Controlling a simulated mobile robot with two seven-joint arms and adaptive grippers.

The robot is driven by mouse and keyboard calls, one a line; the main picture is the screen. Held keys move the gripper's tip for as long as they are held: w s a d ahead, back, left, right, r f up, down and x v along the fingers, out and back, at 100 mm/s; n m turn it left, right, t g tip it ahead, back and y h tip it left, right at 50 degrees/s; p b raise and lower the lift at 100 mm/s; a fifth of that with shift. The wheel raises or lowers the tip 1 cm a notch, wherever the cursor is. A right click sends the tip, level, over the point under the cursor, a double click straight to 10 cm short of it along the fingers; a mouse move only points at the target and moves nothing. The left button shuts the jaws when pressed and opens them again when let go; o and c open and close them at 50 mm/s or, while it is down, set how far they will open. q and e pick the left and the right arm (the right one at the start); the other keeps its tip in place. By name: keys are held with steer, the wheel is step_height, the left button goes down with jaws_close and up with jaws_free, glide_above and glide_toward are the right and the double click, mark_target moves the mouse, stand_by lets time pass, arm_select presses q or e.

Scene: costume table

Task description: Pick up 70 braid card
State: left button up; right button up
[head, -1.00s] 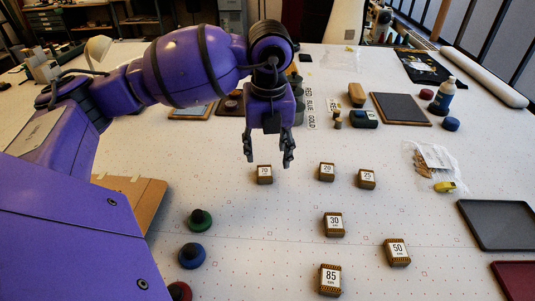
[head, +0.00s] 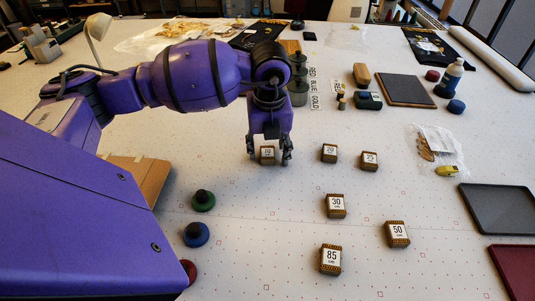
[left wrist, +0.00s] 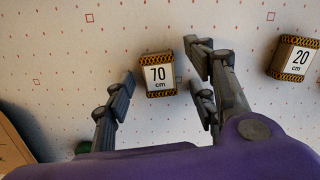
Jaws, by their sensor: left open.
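The 70 braid card (left wrist: 158,75) lies on the white table, its label reading 70 cm in the left wrist view. In the head view the card (head: 267,154) shows between the fingers of my left gripper (head: 269,160). My left gripper (left wrist: 165,88) is open, with one finger on each side of the card; I see gaps between the fingers and the card in the wrist view. The 20 card (left wrist: 294,58) lies to the right, outside the fingers. My right gripper is not in view.
Other cards marked 20 (head: 329,152), 25 (head: 370,160), 30 (head: 336,206), 50 (head: 397,234) and 85 (head: 331,259) lie to the right and in front. Green (head: 203,200) and blue (head: 196,234) round knobbed pieces stand at the left. A grey tray (head: 498,232) is at the right.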

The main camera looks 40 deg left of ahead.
arm_select(q)
steer(key=shift+c, duration=0.2)
steer(key=c, duration=1)
